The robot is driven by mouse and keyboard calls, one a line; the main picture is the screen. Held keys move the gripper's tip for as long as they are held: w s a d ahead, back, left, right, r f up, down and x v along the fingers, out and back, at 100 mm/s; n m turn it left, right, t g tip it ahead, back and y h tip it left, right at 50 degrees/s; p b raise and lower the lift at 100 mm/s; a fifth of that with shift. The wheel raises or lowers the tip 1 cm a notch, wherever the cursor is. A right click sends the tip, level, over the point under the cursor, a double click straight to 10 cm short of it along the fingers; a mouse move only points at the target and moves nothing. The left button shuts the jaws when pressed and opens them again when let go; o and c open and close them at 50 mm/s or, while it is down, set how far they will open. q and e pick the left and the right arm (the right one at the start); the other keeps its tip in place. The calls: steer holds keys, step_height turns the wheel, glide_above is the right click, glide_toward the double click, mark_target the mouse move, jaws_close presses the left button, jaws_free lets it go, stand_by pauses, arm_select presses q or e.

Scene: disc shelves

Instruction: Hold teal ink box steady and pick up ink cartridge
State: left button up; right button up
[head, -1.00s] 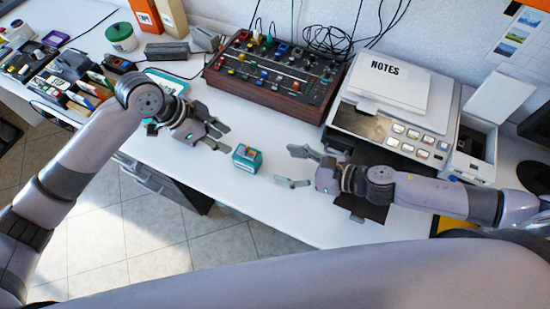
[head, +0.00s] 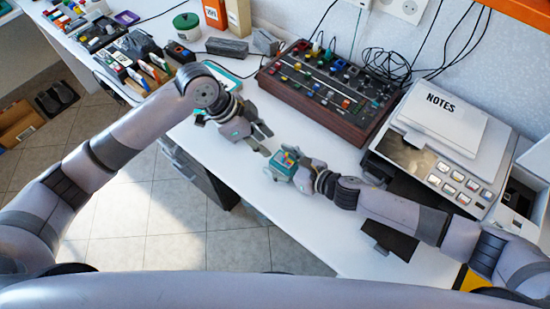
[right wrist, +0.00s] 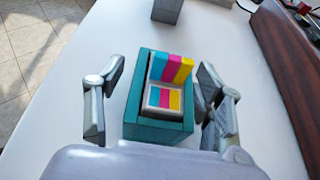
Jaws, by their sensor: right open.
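The teal ink box (head: 283,166) stands on the white table near its front edge. In the right wrist view the teal ink box (right wrist: 155,132) holds an ink cartridge (right wrist: 171,70) with cyan, magenta and yellow stripes, standing up at its back. My right gripper (right wrist: 160,105) is open, one finger on each side of the box, with gaps showing. In the head view my right gripper (head: 285,161) partly hides the box. My left gripper (head: 263,139) is open and empty, just to the upper left of the box.
A control panel with knobs (head: 325,95) stands behind the grippers. A printer (head: 440,160) with a NOTES pad (head: 445,118) is at the right. A grey block-like shape (right wrist: 167,9) shows beyond the box in the right wrist view. Bare table (head: 235,165) lies at the left front.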

steer(key=shift+x, duration=1.1)
steer(key=shift+c, duration=0.4)
steer(key=c, duration=1.1)
arm_select(q)
steer(key=shift+d+r+n, duration=0.15)
steer(key=shift+d+n, duration=0.25)
steer(key=c, duration=0.3)
arm_select(e)
steer(key=shift+c, duration=0.3)
arm_select(q)
steer(key=d+r+n+y, duration=0.1)
steer(key=n, duration=0.1)
steer(key=d+r+n+y, duration=0.1)
steer(key=n, duration=0.1)
steer(key=d+r+n+g+y, duration=0.1)
steer(key=d+y, duration=0.1)
steer(key=shift+w+d+n, duration=0.1)
steer(key=shift+w+n, duration=0.05)
steer(key=shift+n, duration=0.25)
steer(key=shift+c, duration=1.3)
steer(key=n+y, duration=0.2)
glide_above(285, 156)
steer(key=f, duration=0.4)
steer(key=shift+s+f, duration=0.25)
steer(key=shift+f, duration=0.1)
steer(key=shift+w+f, duration=0.15)
steer(key=shift+f, duration=1.35)
steer(key=shift+w+f, duration=0.1)
steer(key=shift+f, duration=1.35)
